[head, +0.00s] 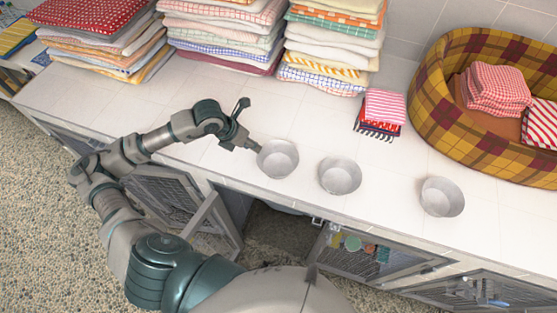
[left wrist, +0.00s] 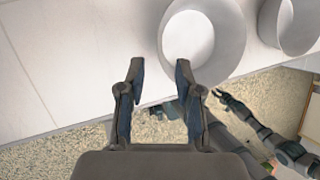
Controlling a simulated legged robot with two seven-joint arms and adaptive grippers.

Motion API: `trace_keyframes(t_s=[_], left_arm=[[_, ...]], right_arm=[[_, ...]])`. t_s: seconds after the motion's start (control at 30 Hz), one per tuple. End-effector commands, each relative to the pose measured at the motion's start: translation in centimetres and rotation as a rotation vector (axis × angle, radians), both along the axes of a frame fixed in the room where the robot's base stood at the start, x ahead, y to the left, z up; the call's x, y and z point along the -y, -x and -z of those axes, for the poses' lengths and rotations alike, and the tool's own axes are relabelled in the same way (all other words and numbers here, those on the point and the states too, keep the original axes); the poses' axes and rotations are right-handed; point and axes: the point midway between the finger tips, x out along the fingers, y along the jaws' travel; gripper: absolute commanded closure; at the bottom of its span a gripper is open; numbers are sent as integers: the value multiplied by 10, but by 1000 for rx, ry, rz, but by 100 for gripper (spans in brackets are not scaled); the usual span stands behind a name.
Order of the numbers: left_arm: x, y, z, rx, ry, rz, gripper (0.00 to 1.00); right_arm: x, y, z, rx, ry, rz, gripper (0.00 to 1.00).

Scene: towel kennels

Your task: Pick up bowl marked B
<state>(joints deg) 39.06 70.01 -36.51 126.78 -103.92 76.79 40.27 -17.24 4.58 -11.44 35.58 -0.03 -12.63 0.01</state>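Three pale grey metal bowls stand in a row on the white counter: a left bowl (head: 277,158), a middle bowl (head: 340,175) and a right bowl (head: 442,197). I can read no letter on any of them. My left gripper (head: 246,124) is open and empty at the left bowl's left rim. In the left wrist view the open fingers (left wrist: 160,68) straddle part of the near bowl's edge (left wrist: 228,40); I cannot tell whether they touch it. A second bowl (left wrist: 290,25) shows beyond. My right gripper (left wrist: 223,98) appears small and low in the left wrist view; its opening is unclear.
Folded towel stacks (head: 228,35) line the back of the counter (head: 120,105). A striped cloth (head: 384,106) lies on a small rack, beside a plaid pet bed (head: 440,110) holding towels. Kennel doors (head: 170,195) are below the front edge, one standing open.

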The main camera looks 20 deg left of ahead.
Motion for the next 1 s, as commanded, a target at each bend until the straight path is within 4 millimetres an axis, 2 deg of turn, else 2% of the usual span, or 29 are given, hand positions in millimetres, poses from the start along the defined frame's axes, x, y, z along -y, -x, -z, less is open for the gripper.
trace_keyframes(t_s=[0.1, 0.37, 0.5, 0.6, 0.9, 1.0], left_arm=[[7, -7, 17, -1, 3, 1, 66], [15, -14, 36, -2, 2, 2, 66], [24, -23, 54, -3, 1, 2, 66], [26, -28, 68, -1, 1, 2, 66], [27, -29, 75, 1, 0, 2, 66], [27, -29, 75, 1, 0, 2, 91]], right_arm=[[0, 0, -5, 1, 0, 0, 69], [0, -1, -13, 1, 0, 0, 69], [-1, -1, -24, 2, -1, 1, 69], [-1, -1, -25, 2, -1, 1, 69], [-1, -1, -25, 2, -1, 1, 69], [-1, -1, -25, 2, -1, 1, 69]])
